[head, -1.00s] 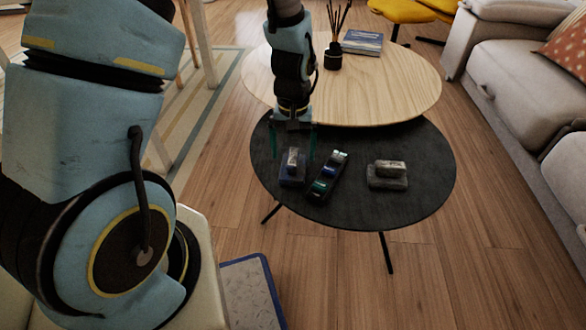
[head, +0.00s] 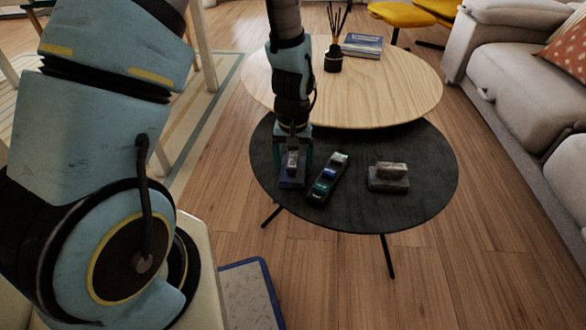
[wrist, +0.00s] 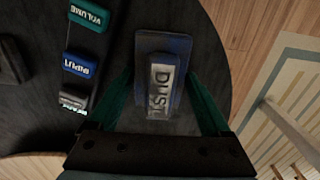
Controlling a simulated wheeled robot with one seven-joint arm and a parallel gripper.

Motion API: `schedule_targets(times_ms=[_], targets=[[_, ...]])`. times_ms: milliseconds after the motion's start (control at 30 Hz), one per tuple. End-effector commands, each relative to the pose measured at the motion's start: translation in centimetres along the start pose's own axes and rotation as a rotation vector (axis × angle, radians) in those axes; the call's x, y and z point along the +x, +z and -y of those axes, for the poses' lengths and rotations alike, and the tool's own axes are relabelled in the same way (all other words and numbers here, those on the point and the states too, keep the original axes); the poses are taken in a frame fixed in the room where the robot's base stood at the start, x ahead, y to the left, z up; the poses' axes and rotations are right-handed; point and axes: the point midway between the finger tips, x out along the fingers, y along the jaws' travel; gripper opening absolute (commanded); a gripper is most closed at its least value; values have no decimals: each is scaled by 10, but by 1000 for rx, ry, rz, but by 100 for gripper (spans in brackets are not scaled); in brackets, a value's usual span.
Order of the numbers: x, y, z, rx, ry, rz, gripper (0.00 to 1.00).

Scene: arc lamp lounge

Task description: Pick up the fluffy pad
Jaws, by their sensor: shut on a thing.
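A dark blue pad (head: 291,183) with a raised grip lies near the left edge of the black round table (head: 420,205). In the wrist view the pad (wrist: 163,43) shows a pale label reading DUST on its grip. My gripper (head: 292,163) is down over it, pointing at the tabletop. In the wrist view my gripper (wrist: 161,82) has one teal finger on each side of the pad's grip and is shut on it. The pad still appears to rest on the table. Its fluffy underside, if any, is hidden.
A black strip (head: 327,180) with labelled coloured blocks lies close right of the pad. A grey block with a raised grip (head: 388,178) is farther right. Behind, a wooden table (head: 405,85) holds a reed diffuser (head: 333,58) and a book (head: 362,45).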

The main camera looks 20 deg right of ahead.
Motion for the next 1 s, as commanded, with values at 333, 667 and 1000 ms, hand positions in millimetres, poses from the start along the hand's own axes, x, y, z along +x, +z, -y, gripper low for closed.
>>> schedule_targets(times_ms=[333, 667, 1000], targets=[[0, 0, 0, 0, 0, 0, 14], [-41, -1, 0, 0, 1, -4, 14], [-95, -1, 0, 0, 1, -2, 14]])
